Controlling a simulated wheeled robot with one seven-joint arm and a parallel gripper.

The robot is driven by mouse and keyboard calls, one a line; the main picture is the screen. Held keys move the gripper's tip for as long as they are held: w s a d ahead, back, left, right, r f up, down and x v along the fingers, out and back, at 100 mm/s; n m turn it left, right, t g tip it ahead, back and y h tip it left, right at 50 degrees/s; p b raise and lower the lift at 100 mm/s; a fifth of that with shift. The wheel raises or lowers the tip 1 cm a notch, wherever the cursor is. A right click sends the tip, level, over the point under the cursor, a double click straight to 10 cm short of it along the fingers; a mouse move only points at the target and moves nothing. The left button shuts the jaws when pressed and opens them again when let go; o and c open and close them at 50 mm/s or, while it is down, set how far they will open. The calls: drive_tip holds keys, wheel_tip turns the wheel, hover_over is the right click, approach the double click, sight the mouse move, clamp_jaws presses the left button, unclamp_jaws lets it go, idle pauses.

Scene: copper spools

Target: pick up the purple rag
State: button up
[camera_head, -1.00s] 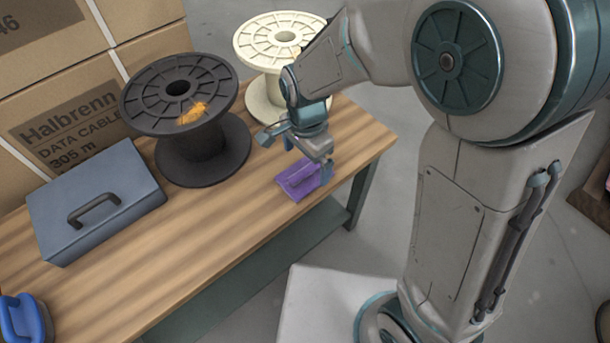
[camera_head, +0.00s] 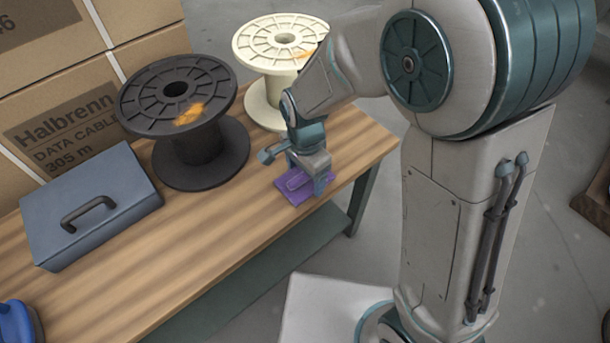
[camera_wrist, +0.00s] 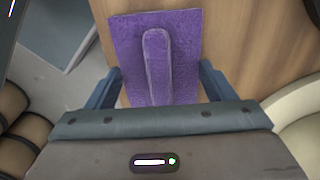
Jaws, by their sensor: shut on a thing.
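The purple rag (camera_head: 295,199) lies near the front right edge of the wooden bench, a flat square with a raised fold along its middle. In the wrist view the rag (camera_wrist: 124,38) reaches out beyond my gripper, its fold pointing away from the palm. My gripper (camera_head: 310,185) points down onto the rag and is shut on it. In the wrist view its fingers (camera_wrist: 158,88) stand on either side of the rag. The near end of the rag is hidden by the gripper body, and the rag shows no clear gap from the bench.
A black spool (camera_head: 198,150) and a cream spool (camera_head: 262,92) stand behind, each with an orange patch on top. A blue-grey box (camera_head: 115,190) with a handle and a blue object (camera_head: 16,322) are left on the bench (camera_head: 200,250). Cartons (camera_head: 50,90) stand at the back.

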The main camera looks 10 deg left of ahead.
drive_tip(key=shift+r, duration=0.1)
wheel_tip(320, 180, up, 4)
drive_tip(key=shift+p, duration=0.9)
drive_tip(key=s+d+r+p, duration=0.2)
drive_tip(key=s+d+r, duration=0.5)
drive_tip(key=d, duration=0.2)
drive_tip(key=shift+d+p, duration=0.2)
drive_tip(key=shift+p, duration=0.15)
